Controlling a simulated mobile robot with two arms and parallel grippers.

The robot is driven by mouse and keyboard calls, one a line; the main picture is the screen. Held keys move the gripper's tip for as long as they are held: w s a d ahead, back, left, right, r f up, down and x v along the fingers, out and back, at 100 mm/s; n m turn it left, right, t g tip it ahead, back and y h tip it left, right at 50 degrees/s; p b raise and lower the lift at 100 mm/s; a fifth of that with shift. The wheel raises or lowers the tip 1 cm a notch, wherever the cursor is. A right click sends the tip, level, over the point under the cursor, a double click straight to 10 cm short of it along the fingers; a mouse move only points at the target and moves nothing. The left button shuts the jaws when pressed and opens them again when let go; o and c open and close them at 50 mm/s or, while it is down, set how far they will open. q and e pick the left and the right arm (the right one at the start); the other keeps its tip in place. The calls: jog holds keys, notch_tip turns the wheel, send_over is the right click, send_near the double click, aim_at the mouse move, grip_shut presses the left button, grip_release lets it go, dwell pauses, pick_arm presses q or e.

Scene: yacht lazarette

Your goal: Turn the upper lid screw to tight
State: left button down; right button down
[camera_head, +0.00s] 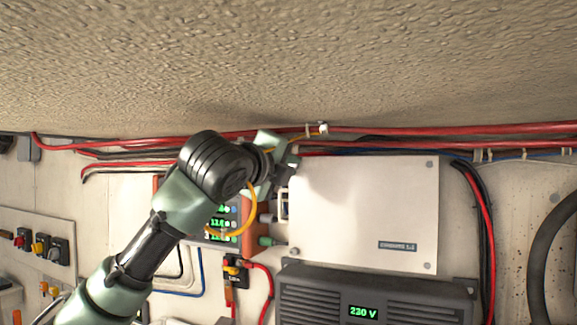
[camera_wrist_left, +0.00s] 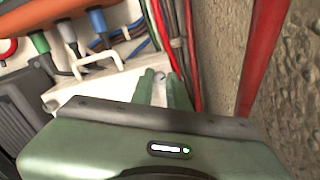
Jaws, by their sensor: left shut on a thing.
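A white box with a flat lid (camera_head: 365,215) is mounted on the wall, right of centre in the head view. Screws show at its upper right, lower right and lower left (camera_head: 294,251) corners. My left gripper (camera_head: 290,160) reaches the upper left corner of the lid and hides the upper lid screw there. In the left wrist view its two green fingers (camera_wrist_left: 164,80) are close together at the corner of the white box (camera_wrist_left: 75,92), shut on the screw, which is barely visible between them. My right gripper is not in view.
Red cables (camera_head: 450,133) run along the wall just above the box. An orange unit with green displays (camera_head: 220,222) stands left of it, behind my arm. A dark grey unit reading 230 V (camera_head: 400,295) is below. A textured ceiling (camera_head: 290,60) hangs close above.

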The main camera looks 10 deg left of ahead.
pick_arm(q)
jog(key=shift+r+m, duration=0.15)
jog(key=shift+m, duration=1.75)
jog(key=c, duration=1.4)
grip_release()
jog(key=shift+o, duration=0.2)
jog(key=shift+w, duration=0.15)
